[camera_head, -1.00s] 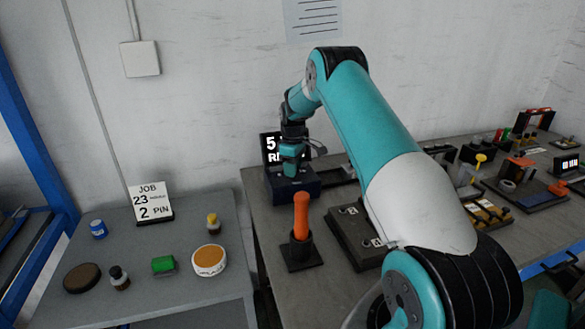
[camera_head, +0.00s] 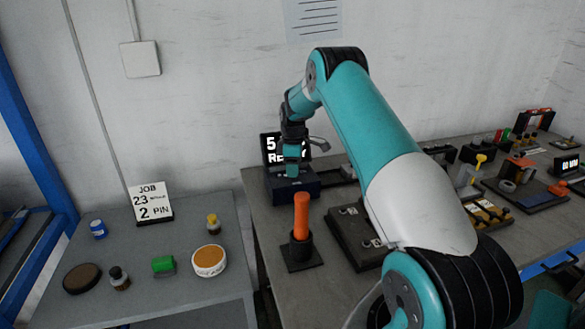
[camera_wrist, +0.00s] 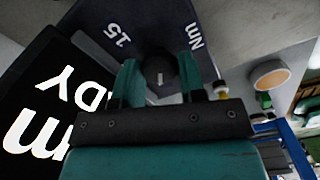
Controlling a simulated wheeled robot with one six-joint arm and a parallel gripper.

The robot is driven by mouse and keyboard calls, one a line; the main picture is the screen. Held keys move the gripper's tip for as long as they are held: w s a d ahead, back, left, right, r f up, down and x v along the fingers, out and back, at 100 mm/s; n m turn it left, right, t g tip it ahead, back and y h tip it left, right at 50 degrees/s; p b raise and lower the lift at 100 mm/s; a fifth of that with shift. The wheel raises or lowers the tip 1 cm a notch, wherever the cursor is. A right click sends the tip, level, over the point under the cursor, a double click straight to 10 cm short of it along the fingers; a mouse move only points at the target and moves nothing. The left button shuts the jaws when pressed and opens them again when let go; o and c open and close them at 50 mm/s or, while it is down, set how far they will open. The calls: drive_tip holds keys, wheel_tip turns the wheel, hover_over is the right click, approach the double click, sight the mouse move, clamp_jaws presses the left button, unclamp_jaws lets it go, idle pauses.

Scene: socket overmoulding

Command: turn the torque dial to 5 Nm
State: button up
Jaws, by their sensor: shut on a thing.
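The torque unit is a dark blue box (camera_head: 308,187) at the back of the bench, with a black display (camera_head: 270,150) behind it. The wrist view shows the display (camera_wrist: 35,100) at the left, with "15" and "Nm" printed on the unit's top (camera_wrist: 130,22). The round black dial (camera_wrist: 158,70) has a pale mark pointing towards the bottom of the wrist view. My gripper (camera_head: 291,172) is down on the unit. Its teal fingers (camera_wrist: 160,80) are shut on the dial from both sides.
An orange-handled tool (camera_head: 301,215) stands upright in a black holder in front of the unit. A dark fixture (camera_head: 350,232) lies to its right. The side table at left holds a job card (camera_head: 151,203), a green block (camera_head: 163,264) and a round orange-topped tin (camera_head: 209,261).

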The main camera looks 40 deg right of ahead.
drive_tip(key=shift+w+r, duration=0.1)
drive_tip(key=shift+r, duration=0.05)
drive_tip(key=o, duration=0.9)
wheel_tip(320, 180, up, 17)
drive_tip(key=shift+r+b, duration=0.1)
drive_tip(key=shift+b, duration=0.75)
